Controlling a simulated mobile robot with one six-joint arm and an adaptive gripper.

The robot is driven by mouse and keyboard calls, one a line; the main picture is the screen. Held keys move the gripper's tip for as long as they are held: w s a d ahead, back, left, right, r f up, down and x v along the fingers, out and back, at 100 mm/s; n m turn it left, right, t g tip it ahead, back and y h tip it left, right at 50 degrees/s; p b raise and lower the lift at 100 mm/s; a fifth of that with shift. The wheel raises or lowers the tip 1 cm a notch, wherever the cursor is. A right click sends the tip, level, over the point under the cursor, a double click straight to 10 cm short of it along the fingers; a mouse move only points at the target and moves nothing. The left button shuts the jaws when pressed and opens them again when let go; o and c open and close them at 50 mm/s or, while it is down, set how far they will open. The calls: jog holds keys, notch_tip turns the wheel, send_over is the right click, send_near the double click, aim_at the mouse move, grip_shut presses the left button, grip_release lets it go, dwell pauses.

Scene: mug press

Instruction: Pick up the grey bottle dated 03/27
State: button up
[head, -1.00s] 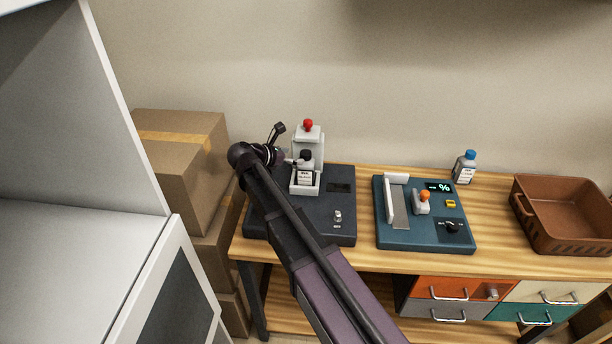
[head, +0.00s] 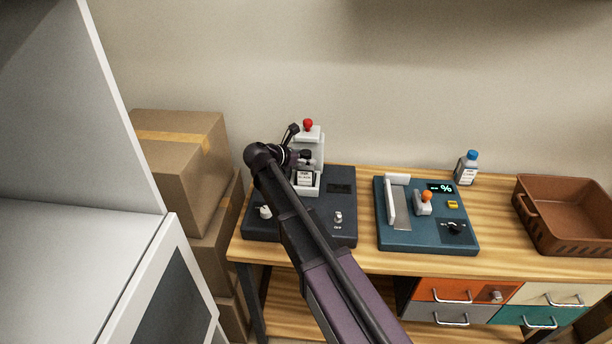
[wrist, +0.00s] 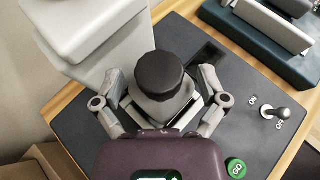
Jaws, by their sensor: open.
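A grey bottle with a black cap (wrist: 160,75) stands upright in the white press on the dark base. Its white label shows in the head view (head: 305,179), but the date is too small to read. My gripper (wrist: 161,100) is open, with one finger on each side of this bottle; I cannot tell whether they touch it. In the head view my gripper (head: 299,158) is at the bottle's upper part and hides some of it. A second greyish bottle with a blue cap (head: 467,169) stands at the back of the table, its date also unreadable.
The press has a red knob (head: 308,125) on top and a dark base (head: 333,205) with a switch and a green GO button (wrist: 236,168). A teal device (head: 405,237) stands to the right, then a brown basket (head: 568,245). Cardboard boxes (head: 185,175) stand left.

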jog(key=shift+w+d, duration=0.1)
dwell(0.5)
grip_shut()
